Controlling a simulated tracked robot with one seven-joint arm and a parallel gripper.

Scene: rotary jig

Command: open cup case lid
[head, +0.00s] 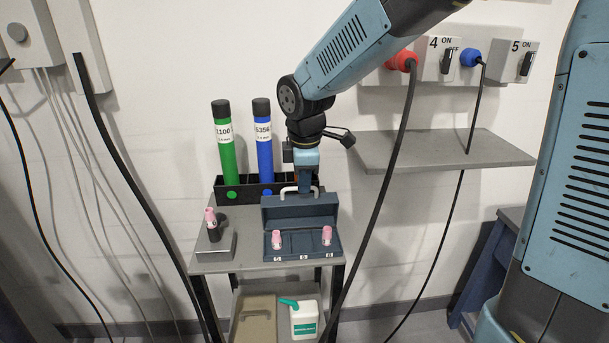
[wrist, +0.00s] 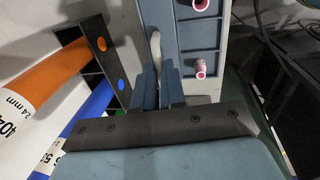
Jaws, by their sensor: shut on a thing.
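The cup case (head: 310,257) is a blue-grey box on the cart top. Its lid (head: 287,212) is raised and stands roughly upright at the back. The compartments face up, with pink cups (head: 327,235) and (head: 277,238) showing inside. In the wrist view the open interior (wrist: 203,35) and a pink cup (wrist: 200,65) also show. A pale handle (head: 288,191) sits on the lid's top edge. My gripper (head: 304,187) comes down from above and is shut on this handle; its fingers (wrist: 158,80) flank the handle in the wrist view, partly hiding it.
Behind the case, a black rack (head: 231,190) holds a green tube (head: 225,155) and a blue tube (head: 264,150); an orange tube (wrist: 50,75) shows in the wrist view. A torch stand (head: 214,243) is to the left. A wall shelf (head: 440,150) and hanging cables are at right.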

